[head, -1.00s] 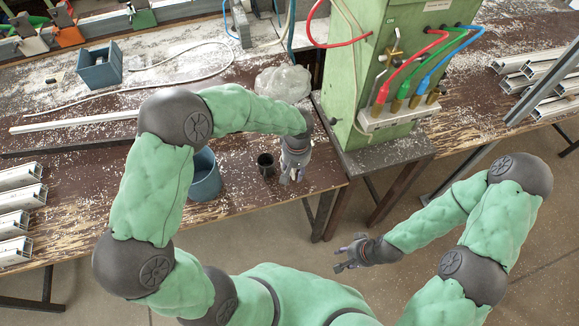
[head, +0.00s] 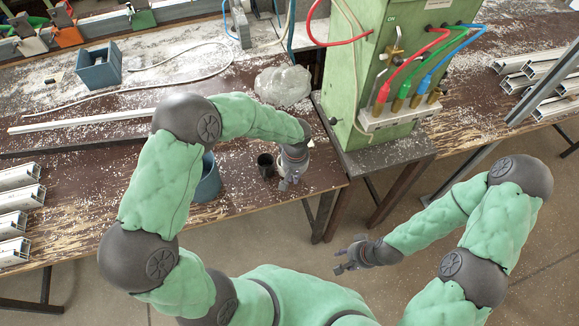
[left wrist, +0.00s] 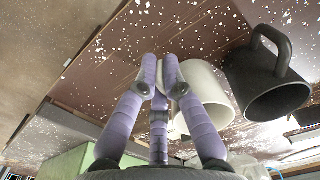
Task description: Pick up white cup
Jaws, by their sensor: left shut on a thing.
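The white cup (left wrist: 205,97) shows in the left wrist view, directly behind and beside the purple fingers of my left gripper (left wrist: 163,85). The fingers are closed together at its wall, shut on the cup. In the head view my left gripper (head: 286,182) is low over the front right of the brown table, and I cannot make out the cup there. My right gripper (head: 348,258) hangs empty over the floor in front of the table, its fingers apart.
A black mug (left wrist: 268,85) stands close beside the white cup; it also shows in the head view (head: 265,165). A blue-grey bin (head: 209,181) is partly behind my left arm. A crumpled clear bag (head: 283,86) and a green machine (head: 372,65) stand beyond.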

